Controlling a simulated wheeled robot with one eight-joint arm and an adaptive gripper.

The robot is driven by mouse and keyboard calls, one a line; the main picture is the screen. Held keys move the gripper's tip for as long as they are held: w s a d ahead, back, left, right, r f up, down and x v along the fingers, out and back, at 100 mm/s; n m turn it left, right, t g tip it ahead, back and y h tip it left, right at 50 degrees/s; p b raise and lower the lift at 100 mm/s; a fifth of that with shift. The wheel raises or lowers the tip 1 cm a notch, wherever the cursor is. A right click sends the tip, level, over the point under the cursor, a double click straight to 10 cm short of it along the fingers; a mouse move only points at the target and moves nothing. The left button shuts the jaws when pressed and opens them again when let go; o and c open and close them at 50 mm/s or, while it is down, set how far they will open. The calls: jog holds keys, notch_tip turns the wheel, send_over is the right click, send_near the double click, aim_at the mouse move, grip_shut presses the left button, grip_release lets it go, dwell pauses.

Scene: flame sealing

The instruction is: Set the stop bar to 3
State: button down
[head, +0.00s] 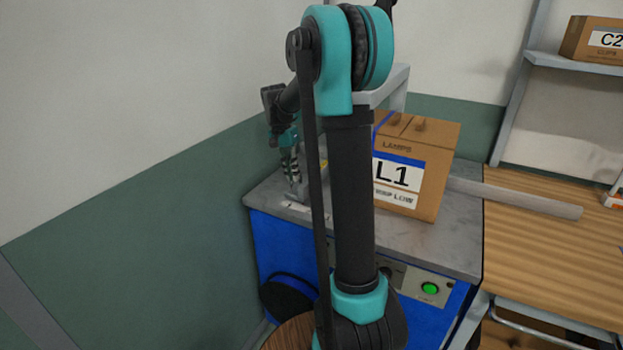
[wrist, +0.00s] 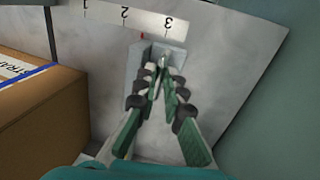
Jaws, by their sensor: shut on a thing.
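The stop bar (wrist: 137,62) is a grey metal piece on the machine's top, at the middle of the wrist view. A white scale strip (wrist: 148,21) with the numbers 1, 2 and 3 runs beyond it. A small red pointer (wrist: 142,36) at the stop bar stands between 2 and 3. My gripper (wrist: 164,72) is shut on the stop bar's upright tab, which is partly hidden between the fingertips. In the head view my gripper (head: 290,168) is at the machine's back left, and my arm hides part of the machine.
A cardboard box marked L1 (head: 425,158) stands on the grey machine top (head: 455,245), right of my gripper; its side (wrist: 45,115) shows at left in the wrist view. A green wall (wrist: 285,110) is close on the other side. A wooden table (head: 540,250) is at right.

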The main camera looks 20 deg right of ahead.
jog(key=w+a, duration=0.2)
jog(key=w, duration=0.1)
jog(key=shift+a, duration=0.4)
jog(key=c, duration=1.6)
grip_release()
jog(key=shift+a, duration=0.1)
jog(key=shift+r, duration=0.1)
notch_tip(320, 180, up, 12)
jog(key=w+a, duration=0.1)
jog(key=shift+w+a+f, duration=0.2)
jog(key=shift+w+a, duration=0.1)
